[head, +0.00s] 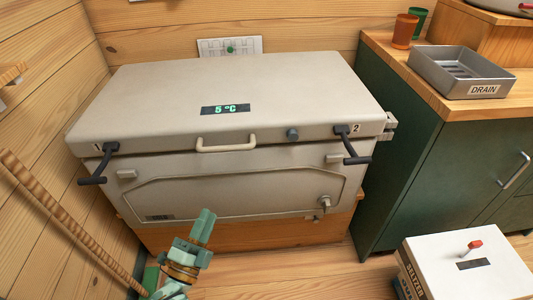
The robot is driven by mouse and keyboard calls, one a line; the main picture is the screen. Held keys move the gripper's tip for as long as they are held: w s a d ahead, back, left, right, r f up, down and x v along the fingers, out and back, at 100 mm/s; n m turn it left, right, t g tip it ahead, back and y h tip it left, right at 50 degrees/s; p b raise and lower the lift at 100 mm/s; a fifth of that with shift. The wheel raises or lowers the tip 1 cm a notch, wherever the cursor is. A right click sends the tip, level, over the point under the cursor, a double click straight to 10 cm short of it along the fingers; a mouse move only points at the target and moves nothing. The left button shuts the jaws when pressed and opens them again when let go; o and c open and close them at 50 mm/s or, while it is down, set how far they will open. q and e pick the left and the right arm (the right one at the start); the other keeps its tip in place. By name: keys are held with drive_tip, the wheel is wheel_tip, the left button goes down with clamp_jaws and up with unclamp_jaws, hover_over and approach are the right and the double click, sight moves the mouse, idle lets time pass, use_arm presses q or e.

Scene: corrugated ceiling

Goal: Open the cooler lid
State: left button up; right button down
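The cooler (235,180) is a large beige chest on a wooden base against the back wall. Its lid (160,95) looks shut and carries a display reading 5 °C. A pale handle (226,146) sits on the lid's front edge. A black latch marked 1 (99,165) is at the left front, and a black latch marked 2 (352,146) is at the right front. My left gripper (205,222) is in front of the cooler's lower left face, apart from the latches and handle; its fingers appear close together. My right gripper is not in view.
A green cabinet (420,165) with a wooden top stands right of the cooler. A metal DRAIN tray (462,75) and two cups (404,32) are on it. A white box with a red-tipped lever (470,265) is at the lower right. A striped rope or pole (70,220) crosses the left.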

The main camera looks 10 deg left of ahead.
sight(224, 148)
use_arm(q)
wheel_tip(224, 148, up, 5)
drive_tip(key=s+m+t, duration=0.1)
drive_tip(key=m+t, duration=0.1)
drive_tip(key=m, duration=0.2)
drive_tip(key=b+x, duration=0.2)
drive_tip(key=x, duration=1.4)
drive_tip(key=shift+d+r, duration=0.15)
drive_tip(key=shift+d, duration=0.05)
clamp_jaws()
